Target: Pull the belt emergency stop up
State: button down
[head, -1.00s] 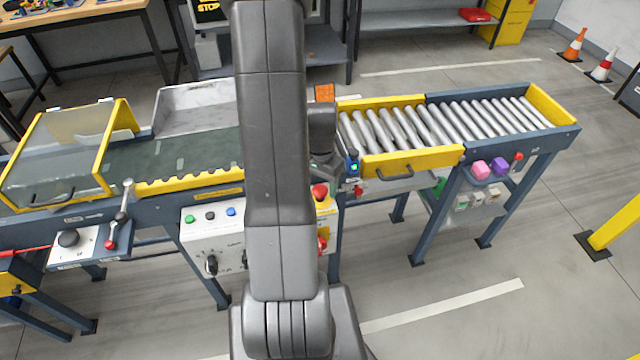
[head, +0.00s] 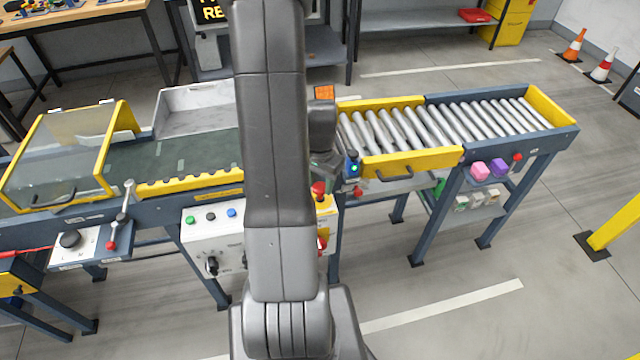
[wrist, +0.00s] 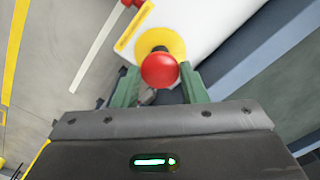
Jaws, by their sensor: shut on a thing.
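The belt emergency stop is a red mushroom button (wrist: 160,71) on a yellow round plate (wrist: 165,42) in the wrist view. In the head view the red button (head: 318,188) shows at the right edge of my arm, at the right end of the white control panel (head: 205,228). My gripper (wrist: 160,82) has a green finger on each side of the button and is shut on it. The contact itself is partly hidden behind the red head. In the head view my arm hides most of the gripper.
The green belt (head: 185,152) runs to the left, with a yellow-framed clear guard (head: 70,150). The roller conveyor (head: 440,125) lies to the right. A second red knob (head: 322,243) sits below the stop. The floor (head: 450,325) in front is open.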

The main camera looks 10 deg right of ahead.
aim_at(320, 186)
jog(key=c, duration=0.9)
grip_release()
jog(key=shift+r, duration=0.1)
notch_tip(320, 186, up, 14)
jog(key=shift+f, duration=0.1)
notch_tip(320, 186, down, 15)
jog(key=shift+r, duration=0.1)
dwell(0.6)
